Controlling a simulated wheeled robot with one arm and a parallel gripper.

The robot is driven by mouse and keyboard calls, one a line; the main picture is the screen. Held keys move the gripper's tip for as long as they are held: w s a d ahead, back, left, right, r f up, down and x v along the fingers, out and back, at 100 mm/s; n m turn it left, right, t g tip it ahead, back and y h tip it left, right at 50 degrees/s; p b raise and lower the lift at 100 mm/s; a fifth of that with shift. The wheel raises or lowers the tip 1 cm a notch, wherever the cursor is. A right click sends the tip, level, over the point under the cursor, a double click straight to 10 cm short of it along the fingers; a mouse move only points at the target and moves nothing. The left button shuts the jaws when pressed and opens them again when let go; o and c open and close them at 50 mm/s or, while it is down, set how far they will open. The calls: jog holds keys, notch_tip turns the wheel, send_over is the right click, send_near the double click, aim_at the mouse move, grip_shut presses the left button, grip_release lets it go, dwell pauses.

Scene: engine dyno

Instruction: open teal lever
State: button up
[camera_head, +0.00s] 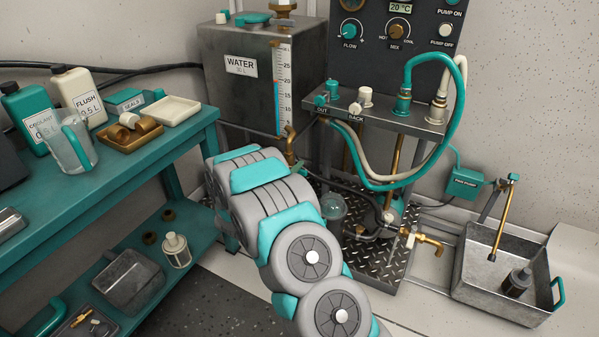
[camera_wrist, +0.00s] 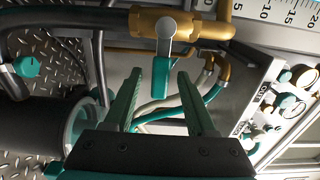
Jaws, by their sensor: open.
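In the wrist view the teal lever (camera_wrist: 161,77) hangs from a grey hub on a brass valve body (camera_wrist: 180,24). My gripper (camera_wrist: 160,74) is open, with one green finger on each side of the lever's lower part in the picture. I cannot tell whether the lever lies fully between the fingers in depth; no contact shows. In the head view my arm hides most of the gripper. The brass pipe (camera_head: 290,140) beside the water tank (camera_head: 245,75) shows there, but the lever cannot be made out clearly.
A pump stand with teal and white hoses (camera_head: 375,185) is right of my arm. A teal bench (camera_head: 180,145) with bottles and trays stands left. A metal tray (camera_head: 480,290) is at the right. In the wrist view, a dark cylinder (camera_wrist: 85,125) is close left of the fingers.

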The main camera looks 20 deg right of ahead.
jog(key=shift+w+d, duration=0.45)
jog(key=shift+d, duration=0.05)
jog(key=shift+c, duration=0.3)
grip_shut()
dwell(0.9)
